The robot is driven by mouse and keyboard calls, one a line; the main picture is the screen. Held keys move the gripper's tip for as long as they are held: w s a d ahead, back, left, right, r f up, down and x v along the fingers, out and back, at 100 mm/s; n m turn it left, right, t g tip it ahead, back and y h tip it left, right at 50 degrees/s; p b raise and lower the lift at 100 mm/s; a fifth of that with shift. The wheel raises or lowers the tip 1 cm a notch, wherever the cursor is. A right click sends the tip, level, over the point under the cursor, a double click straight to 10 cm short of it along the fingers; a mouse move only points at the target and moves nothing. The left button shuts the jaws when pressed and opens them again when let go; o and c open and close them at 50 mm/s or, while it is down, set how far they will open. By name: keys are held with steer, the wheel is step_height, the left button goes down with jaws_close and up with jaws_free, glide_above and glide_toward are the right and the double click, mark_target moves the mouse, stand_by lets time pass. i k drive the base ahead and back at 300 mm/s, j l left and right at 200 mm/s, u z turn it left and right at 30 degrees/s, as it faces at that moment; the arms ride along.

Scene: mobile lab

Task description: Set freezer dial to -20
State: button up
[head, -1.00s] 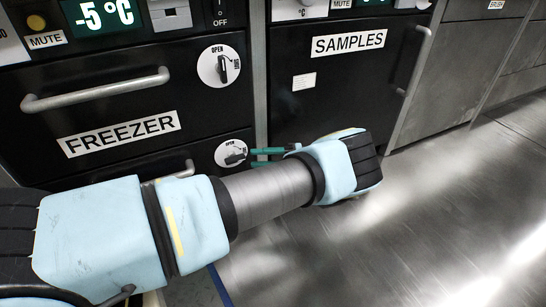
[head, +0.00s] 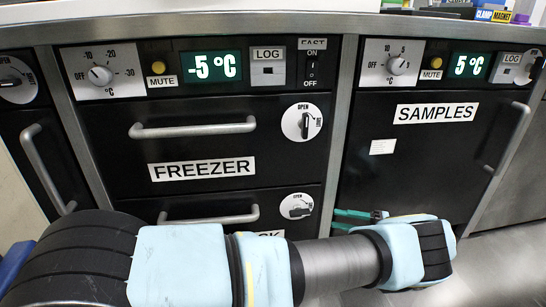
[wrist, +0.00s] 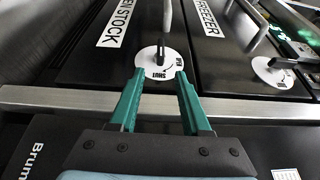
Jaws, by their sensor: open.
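The freezer dial (head: 100,75) is a white knob on a white plate at the upper left of the freezer panel, marked OFF, -10, -20 and -30. The display (head: 212,66) beside it reads -5 °C. The dial's exact pointer direction is too small to tell. My gripper (head: 352,219) is well below and to the right of the dial, beside the lower round latch. In the wrist view my gripper (wrist: 160,74) has its green fingers apart with nothing held. The lower latch (wrist: 158,55) shows just beyond the fingertips. I cannot tell whether they touch.
The freezer drawer handle (head: 193,127) sticks out below the panel, and another handle (head: 210,215) is lower down. An upper latch (head: 303,122) is at the right of the freezer. The samples unit, with its own dial (head: 397,65) and 5 °C display, stands to the right.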

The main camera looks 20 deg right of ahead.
mark_target(100, 76)
steer(key=k+j, duration=0.2)
steer(key=j, duration=0.2)
steer(key=k+j, duration=0.2)
steer(key=j, duration=0.2)
steer(key=k+j, duration=0.2)
steer(key=j, duration=0.2)
